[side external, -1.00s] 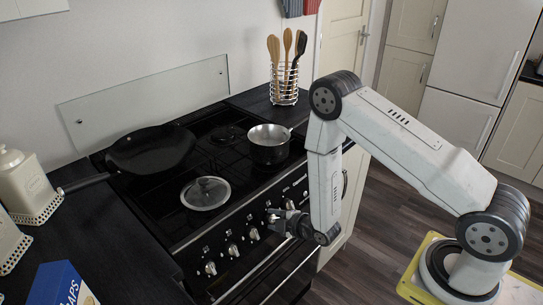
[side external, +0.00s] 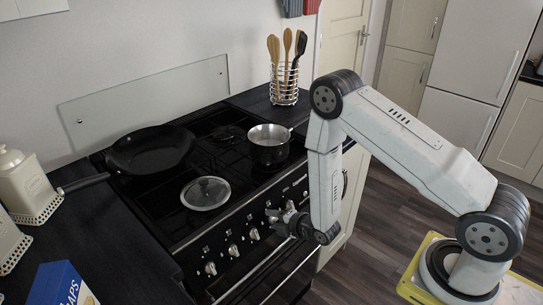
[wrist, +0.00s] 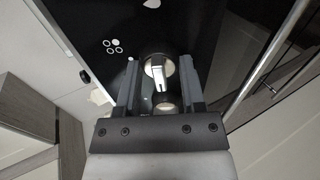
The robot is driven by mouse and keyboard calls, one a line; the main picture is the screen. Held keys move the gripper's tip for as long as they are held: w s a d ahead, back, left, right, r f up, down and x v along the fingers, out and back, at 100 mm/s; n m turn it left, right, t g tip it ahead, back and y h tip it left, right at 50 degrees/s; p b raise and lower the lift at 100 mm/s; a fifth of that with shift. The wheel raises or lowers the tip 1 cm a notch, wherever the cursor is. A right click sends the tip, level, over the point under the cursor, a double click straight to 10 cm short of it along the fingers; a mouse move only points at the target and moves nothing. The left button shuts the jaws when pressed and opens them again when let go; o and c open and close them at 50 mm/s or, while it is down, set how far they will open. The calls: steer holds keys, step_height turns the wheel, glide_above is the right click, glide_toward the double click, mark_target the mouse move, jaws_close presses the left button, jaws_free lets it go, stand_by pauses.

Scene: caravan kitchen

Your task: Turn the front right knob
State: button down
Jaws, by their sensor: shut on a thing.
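The cooker's control panel carries a row of silver knobs, one of which, the knob between my fingers, shows in the wrist view (wrist: 160,76) as a round metal face with a raised bar. My gripper (side external: 281,216) is at the right part of the panel in the side view, where its fingers hide most of that knob. In the wrist view my gripper (wrist: 160,84) has one finger on each side of the knob and is shut on it. Ring-shaped markings (wrist: 113,47) show on the black panel beside it.
Other knobs (side external: 233,250) run left along the panel. On the hob stand a frying pan (side external: 150,150), a glass lid (side external: 205,193) and a saucepan (side external: 269,150). The oven handle (wrist: 268,52) runs close beside my gripper. A utensil holder (side external: 284,88) stands behind.

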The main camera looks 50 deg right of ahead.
steer(key=shift+c, duration=1.1)
jaws_free()
steer(key=shift+s, duration=0.1)
steer(key=v, duration=0.7)
steer(key=shift+s+r, duration=0.15)
steer(key=shift+s, duration=0.15)
steer(key=shift+w+r, duration=0.15)
